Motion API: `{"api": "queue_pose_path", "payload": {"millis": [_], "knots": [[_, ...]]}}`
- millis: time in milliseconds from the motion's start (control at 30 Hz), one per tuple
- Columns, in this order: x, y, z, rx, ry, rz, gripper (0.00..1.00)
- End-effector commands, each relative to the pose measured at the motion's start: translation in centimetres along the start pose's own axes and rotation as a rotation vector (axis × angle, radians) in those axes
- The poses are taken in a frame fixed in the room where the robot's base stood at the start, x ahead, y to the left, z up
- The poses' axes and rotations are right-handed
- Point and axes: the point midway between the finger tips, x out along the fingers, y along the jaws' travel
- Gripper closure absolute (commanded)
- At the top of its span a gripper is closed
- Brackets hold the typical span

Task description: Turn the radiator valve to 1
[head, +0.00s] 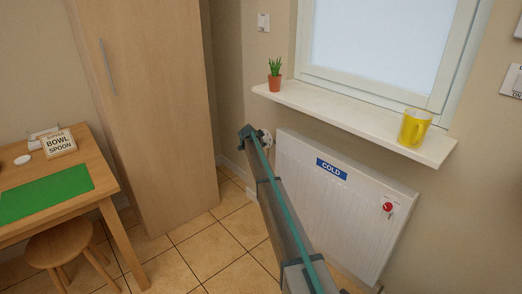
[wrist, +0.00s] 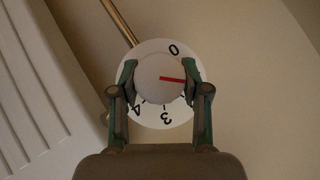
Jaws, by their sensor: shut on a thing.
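The radiator valve has a round white knob (wrist: 155,75) with a red pointer line, set on a white numbered dial (wrist: 166,128). My gripper (wrist: 160,82) is shut on the knob, one finger on each side. The red line points right, toward the right finger. Numeral 0 shows at the upper right of the dial, 3 at the bottom and 4 at the lower left. Numerals 1 and 2 are not readable; the right finger covers that side. In the head view, the valve (head: 267,139) is partly hidden behind my arm, at the radiator's upper left.
The white radiator (head: 345,205) bears a blue COLD sign (head: 331,169) and a red knob or light (head: 388,207). A wooden cabinet (head: 150,100) stands left; tiled floor lies between.

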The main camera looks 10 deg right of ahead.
Motion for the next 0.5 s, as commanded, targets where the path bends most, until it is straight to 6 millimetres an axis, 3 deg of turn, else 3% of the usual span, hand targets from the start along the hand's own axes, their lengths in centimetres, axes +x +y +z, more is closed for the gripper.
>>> {"api": "queue_pose_path", "payload": {"millis": [500], "knots": [[0.05,0.10,0.01,-0.035,0.000,0.036,0.89]]}}
